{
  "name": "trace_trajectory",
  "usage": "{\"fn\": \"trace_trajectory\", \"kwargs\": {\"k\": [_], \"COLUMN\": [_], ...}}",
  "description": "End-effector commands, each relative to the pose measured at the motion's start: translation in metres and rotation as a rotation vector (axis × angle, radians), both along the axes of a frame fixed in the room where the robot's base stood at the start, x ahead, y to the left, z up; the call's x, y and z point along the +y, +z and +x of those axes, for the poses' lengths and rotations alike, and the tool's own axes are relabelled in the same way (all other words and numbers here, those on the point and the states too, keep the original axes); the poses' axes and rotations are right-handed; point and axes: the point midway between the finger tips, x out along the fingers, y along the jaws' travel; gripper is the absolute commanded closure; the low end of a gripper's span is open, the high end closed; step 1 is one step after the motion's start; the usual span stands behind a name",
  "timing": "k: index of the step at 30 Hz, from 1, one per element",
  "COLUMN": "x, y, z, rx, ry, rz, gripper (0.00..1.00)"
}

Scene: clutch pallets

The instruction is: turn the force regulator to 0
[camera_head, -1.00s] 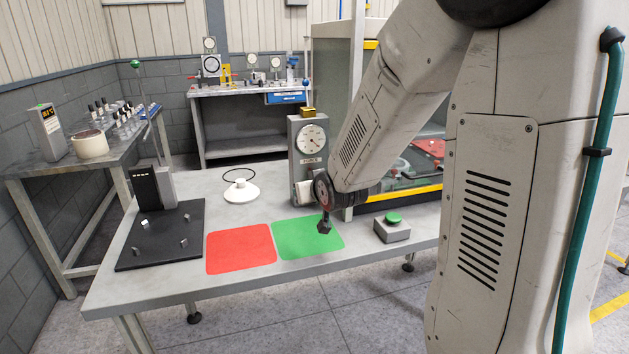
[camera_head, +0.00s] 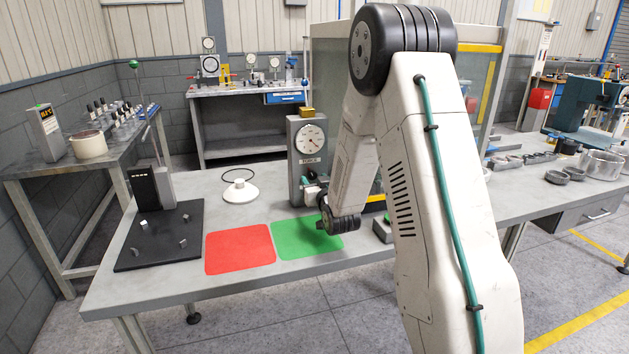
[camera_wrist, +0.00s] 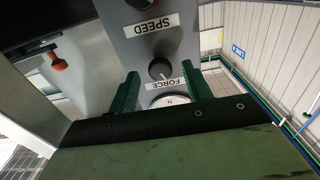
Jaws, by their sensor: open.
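The force regulator is a small dark knob (camera_wrist: 160,68) beside the upside-down FORCE label (camera_wrist: 165,84) in the wrist view. My gripper (camera_wrist: 159,70) is open, its two green fingers left and right of the knob in the picture, with gaps on both sides. I cannot tell how far the fingertips are from the panel. In the head view the grey tester (camera_head: 294,150) stands upright with its round gauge (camera_head: 311,138), and my gripper (camera_head: 311,186) is at its lower front. The knob is hidden there. The knob's setting is too small to read.
A second knob, by the SPEED label (camera_wrist: 148,25), sits on the same panel. A red mat (camera_head: 240,250) and a green mat (camera_head: 300,242) lie on the table in front. A white round piece (camera_head: 240,191) stands left of the tester. A glazed cabinet is close behind my arm.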

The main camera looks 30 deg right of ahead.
Motion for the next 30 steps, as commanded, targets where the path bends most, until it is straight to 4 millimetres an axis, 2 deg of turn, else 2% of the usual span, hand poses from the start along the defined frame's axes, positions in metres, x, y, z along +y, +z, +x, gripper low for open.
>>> {"fn": "trace_trajectory", "kwargs": {"k": [3,11,12,16,17,30], "x": [-0.0023,-0.0028,-0.0028,-0.0027,-0.0027,-0.0026], "y": [0.0002,0.0001,0.0001,0.0001,0.0001,0.0001], "z": [0.0083,0.0102,0.0102,0.0101,0.0101,0.0100], "rx": [0.000,0.001,0.001,0.001,0.001,0.021], "ry": [0.000,0.000,0.000,0.000,0.000,0.001], "rz": [0.000,0.000,0.000,0.000,0.000,-0.070], "gripper": [0.50,0.50,0.53,0.89,0.94,0.94]}}
